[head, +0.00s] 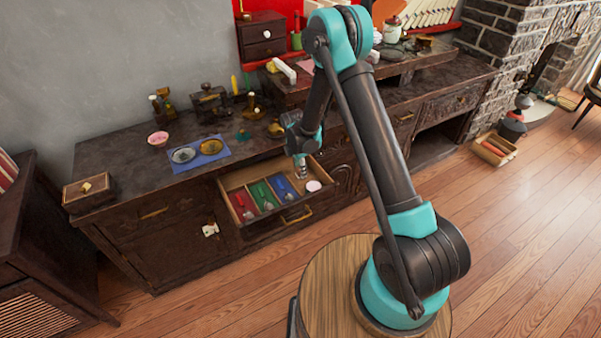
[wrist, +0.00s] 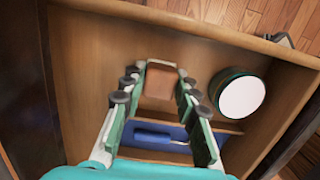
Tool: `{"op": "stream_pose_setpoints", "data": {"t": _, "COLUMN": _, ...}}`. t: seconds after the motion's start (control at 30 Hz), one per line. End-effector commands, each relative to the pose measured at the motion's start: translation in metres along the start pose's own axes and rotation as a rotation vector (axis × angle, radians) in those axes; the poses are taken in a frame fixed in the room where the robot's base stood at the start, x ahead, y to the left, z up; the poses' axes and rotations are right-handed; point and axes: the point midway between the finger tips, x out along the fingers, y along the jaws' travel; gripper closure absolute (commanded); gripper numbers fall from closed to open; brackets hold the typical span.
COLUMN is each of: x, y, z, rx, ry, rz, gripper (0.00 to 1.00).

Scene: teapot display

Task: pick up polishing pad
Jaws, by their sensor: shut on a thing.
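My gripper (wrist: 162,75) points down into an open wooden drawer (wrist: 95,75). In the wrist view its fingers are closed on a small tan-brown block with a pale top edge (wrist: 160,82), which appears to be the polishing pad. I cannot tell whether the pad touches the drawer floor. In the head view my gripper (head: 300,172) is over the right part of the drawer, and the pad is too small to make out there.
A round container with a white top (wrist: 242,97) stands right of my fingers in the drawer. A blue-handled tool (wrist: 152,137) lies on a blue lining. Red (head: 243,205) and green (head: 263,196) sections are farther left. The drawer walls are close around my gripper.

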Motion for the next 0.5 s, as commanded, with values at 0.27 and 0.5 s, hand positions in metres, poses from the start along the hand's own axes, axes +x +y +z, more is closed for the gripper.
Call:
{"op": "stream_pose_setpoints", "data": {"t": 0.27, "x": -0.003, "y": 0.000, "z": 0.000, "rx": 0.000, "ry": 0.000, "rz": 0.000, "gripper": 0.94}}
{"op": "stream_pose_setpoints", "data": {"t": 0.5, "x": -0.028, "y": 0.000, "z": 0.003, "rx": 0.000, "ry": 0.000, "rz": 0.000, "gripper": 0.94}}
